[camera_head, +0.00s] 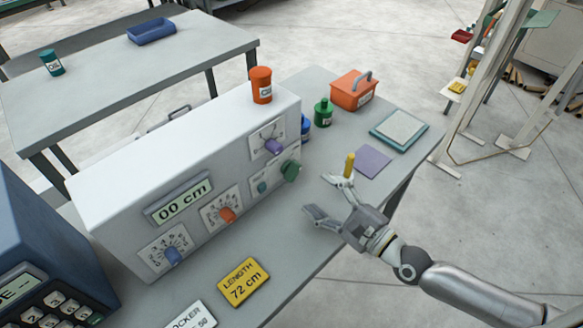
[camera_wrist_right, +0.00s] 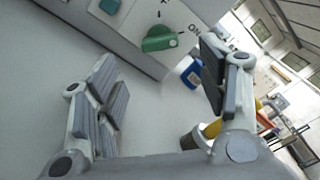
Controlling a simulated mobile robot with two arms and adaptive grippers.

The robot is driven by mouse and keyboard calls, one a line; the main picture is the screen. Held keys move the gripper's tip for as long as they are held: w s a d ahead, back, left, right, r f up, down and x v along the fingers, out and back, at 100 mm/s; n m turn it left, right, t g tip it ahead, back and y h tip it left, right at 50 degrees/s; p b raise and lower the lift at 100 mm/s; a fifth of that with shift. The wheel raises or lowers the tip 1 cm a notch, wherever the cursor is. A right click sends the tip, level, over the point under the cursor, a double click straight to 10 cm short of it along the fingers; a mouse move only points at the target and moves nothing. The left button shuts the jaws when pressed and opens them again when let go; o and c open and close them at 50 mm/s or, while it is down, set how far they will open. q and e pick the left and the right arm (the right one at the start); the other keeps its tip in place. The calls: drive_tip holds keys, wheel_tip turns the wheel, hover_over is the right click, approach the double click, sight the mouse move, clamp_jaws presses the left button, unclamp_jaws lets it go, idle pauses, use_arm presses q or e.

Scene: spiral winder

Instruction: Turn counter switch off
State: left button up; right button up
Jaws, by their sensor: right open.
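A white control box (camera_head: 190,160) stands on the grey table. A green rotary knob (camera_head: 291,171) sits at the right end of its front face, beside a small teal part (camera_head: 262,187). The green knob (camera_wrist_right: 160,40) also shows in the right wrist view, with an ON mark (camera_wrist_right: 193,28) near it. I cannot tell for sure which mark it points to. My left gripper is not in view.
The box also carries a purple knob (camera_head: 273,146), an orange knob (camera_head: 227,214) and a blue knob (camera_head: 172,255). A yellow piece (camera_head: 349,165) stands close by my right gripper. A yellow LENGTH card (camera_head: 243,282) lies in front. An orange can (camera_head: 261,85) stands on top.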

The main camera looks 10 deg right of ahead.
sight(296, 175)
drive_tip(key=x, duration=0.3)
drive_tip(key=shift+w+a+r+p, duration=0.1)
drive_tip(key=shift+r+p, duration=0.15)
drive_tip(key=shift+p, duration=0.15)
drive_tip(key=x, duration=0.4)
drive_tip(key=shift+w+a+f+p, duration=0.1)
drive_tip(key=shift+w+a+p, duration=0.05)
drive_tip(key=shift+p, duration=0.2)
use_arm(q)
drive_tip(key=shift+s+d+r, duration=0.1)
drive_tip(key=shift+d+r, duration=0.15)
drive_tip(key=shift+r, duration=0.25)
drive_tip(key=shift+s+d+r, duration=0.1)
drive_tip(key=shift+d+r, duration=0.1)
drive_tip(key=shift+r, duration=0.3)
use_arm(e)
drive_tip(key=shift+w+a+f, duration=0.1)
drive_tip(key=shift+w+a, duration=0.3)
drive_tip(key=shift+w, duration=0.15)
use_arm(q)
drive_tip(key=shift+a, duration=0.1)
use_arm(e)
drive_tip(key=shift+c, duration=0.3)
drive_tip(key=c, duration=1)
